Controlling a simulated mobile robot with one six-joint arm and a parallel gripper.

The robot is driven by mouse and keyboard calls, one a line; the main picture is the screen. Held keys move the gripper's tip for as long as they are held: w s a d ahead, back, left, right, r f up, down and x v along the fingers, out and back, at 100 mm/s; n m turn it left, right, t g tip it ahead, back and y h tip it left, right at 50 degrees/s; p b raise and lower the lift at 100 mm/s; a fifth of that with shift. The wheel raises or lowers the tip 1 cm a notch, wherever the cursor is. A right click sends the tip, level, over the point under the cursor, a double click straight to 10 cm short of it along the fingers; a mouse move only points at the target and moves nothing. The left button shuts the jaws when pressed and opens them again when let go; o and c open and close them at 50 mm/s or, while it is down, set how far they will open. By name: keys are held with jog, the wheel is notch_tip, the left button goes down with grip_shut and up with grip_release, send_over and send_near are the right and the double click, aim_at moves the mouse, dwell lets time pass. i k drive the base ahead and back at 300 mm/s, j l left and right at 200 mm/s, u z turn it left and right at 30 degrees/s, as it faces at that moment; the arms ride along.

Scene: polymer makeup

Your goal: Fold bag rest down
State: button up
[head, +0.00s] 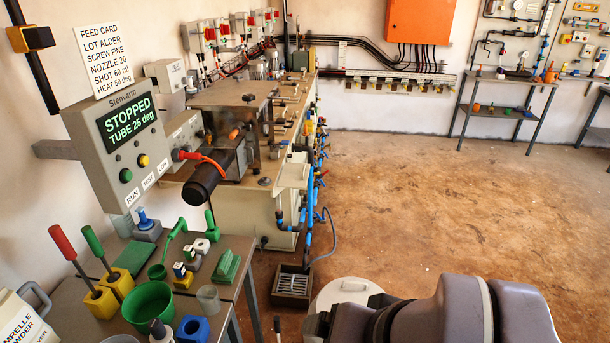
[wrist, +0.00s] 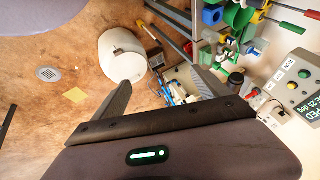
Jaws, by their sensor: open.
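My gripper (wrist: 162,66) shows in the wrist view with two dark fingers apart and nothing between them. In the head view my grey-purple arm crosses the bottom right, and the gripper's fingers cannot be made out clearly there. No part is labelled as the bag rest, so I cannot tell which it is. A pale flat panel (head: 293,174) stands out at the near right side of the long machine bench (head: 240,92); whether it is hinged is unclear. My gripper touches nothing that I can see.
A white round drum (head: 346,292) stands on the floor beside my arm; it also shows in the wrist view (wrist: 122,55). A floor grate (head: 292,284) lies by the bench. A tool table with a green cup (head: 150,307) stands left. The brown floor at right is clear.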

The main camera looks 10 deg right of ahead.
aim_at(292, 175)
jog(key=i+l, duration=0.25)
jog(key=l, duration=0.2)
jog(key=i+l, duration=0.3)
jog(key=l, duration=0.2)
jog(key=i+l, duration=0.25)
jog(key=l, duration=0.2)
jog(key=i+l, duration=0.3)
jog(key=l, duration=0.15)
jog(key=i+l, duration=0.25)
jog(key=l, duration=0.2)
jog(key=i+l, duration=0.3)
jog(key=l, duration=0.2)
jog(key=i+l, duration=0.25)
jog(key=l, duration=0.2)
jog(key=i+j+u, duration=0.1)
jog(key=i+u, duration=0.4)
jog(key=i+l+u, duration=0.1)
jog(key=i+u, duration=0.35)
jog(key=i+l+u, duration=0.3)
jog(key=i+u, duration=0.2)
jog(key=i, duration=0.05)
